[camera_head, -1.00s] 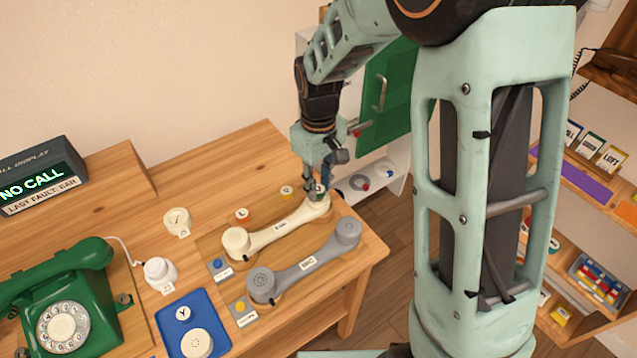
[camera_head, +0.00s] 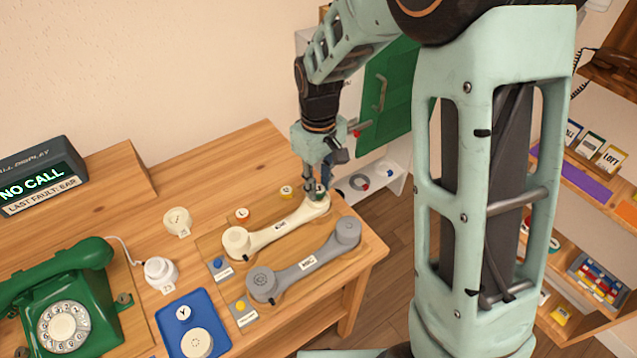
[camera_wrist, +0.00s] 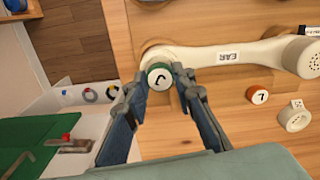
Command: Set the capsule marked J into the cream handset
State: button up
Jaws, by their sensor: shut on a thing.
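The cream handset (camera_head: 275,229) lies on the wooden board, with an EAR label in the wrist view (camera_wrist: 198,57). Its left end in the head view carries a cream cap; the far right end is partly hidden by my gripper. My gripper (camera_head: 317,192) is at that far end, pointing down. In the wrist view my gripper (camera_wrist: 160,92) is shut on the capsule marked J (camera_wrist: 159,75), green-sided with a white top. The capsule is at the handset's uncapped end; I cannot tell how deep it sits.
A grey handset (camera_head: 305,266) lies in front of the cream one. The capsule marked L (camera_head: 241,214) and a yellow-sided capsule (camera_head: 286,191) stand behind it.

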jog(key=shift+f+b, duration=0.4)
jog(key=shift+f, duration=0.2)
dwell(0.4)
jog(key=o, duration=1.1)
jog(key=shift+r, duration=0.1)
notch_tip(320, 180, up, 12)
